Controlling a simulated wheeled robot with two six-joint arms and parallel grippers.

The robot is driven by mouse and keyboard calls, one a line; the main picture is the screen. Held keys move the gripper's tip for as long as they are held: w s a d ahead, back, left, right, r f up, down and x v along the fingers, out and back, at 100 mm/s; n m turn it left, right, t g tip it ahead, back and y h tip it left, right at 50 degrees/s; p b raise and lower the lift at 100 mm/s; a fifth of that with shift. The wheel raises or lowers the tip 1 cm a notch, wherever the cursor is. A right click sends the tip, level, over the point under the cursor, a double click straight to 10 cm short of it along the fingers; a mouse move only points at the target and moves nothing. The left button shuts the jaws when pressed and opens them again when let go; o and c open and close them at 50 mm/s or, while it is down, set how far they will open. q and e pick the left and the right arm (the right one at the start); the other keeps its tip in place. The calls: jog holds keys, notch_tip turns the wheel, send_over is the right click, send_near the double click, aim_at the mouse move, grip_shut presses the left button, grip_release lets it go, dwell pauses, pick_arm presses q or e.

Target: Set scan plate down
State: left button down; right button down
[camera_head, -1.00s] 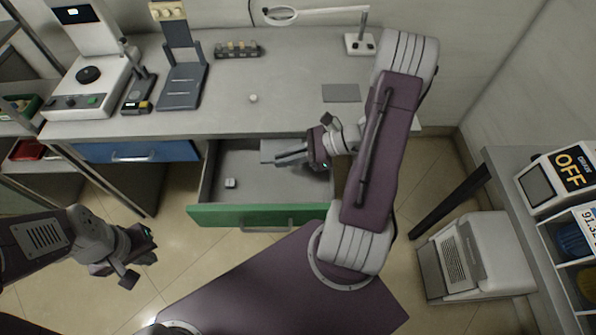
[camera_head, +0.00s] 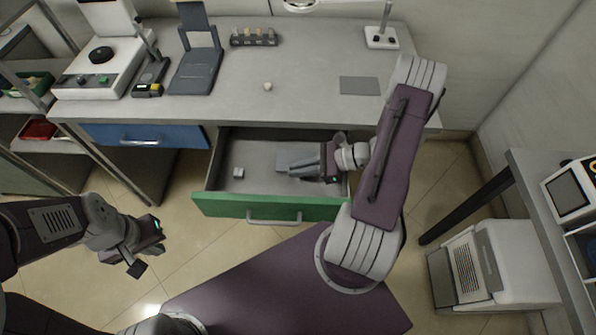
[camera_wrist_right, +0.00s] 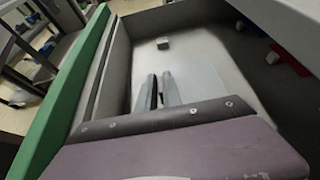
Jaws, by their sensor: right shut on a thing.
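My right gripper (camera_head: 306,162) is inside the open green-fronted drawer (camera_head: 268,207). I cannot tell whether the plate touches the drawer floor. My left gripper (camera_head: 142,252) is open and empty above the floor, left of the drawer.
A small pale cube (camera_head: 239,172) lies in the drawer, left of the plate. A dark grey pad (camera_head: 360,86) and a small white knob-like thing (camera_head: 268,86) are on the bench. A blue drawer (camera_head: 145,135) is closed at left.

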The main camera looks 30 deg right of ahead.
jog(key=shift+f, duration=0.6)
jog(key=shift+w, duration=0.1)
jog(key=shift+f, duration=0.15)
jog(key=shift+f+b, duration=0.4)
jog(key=c, duration=1.5)
grip_release()
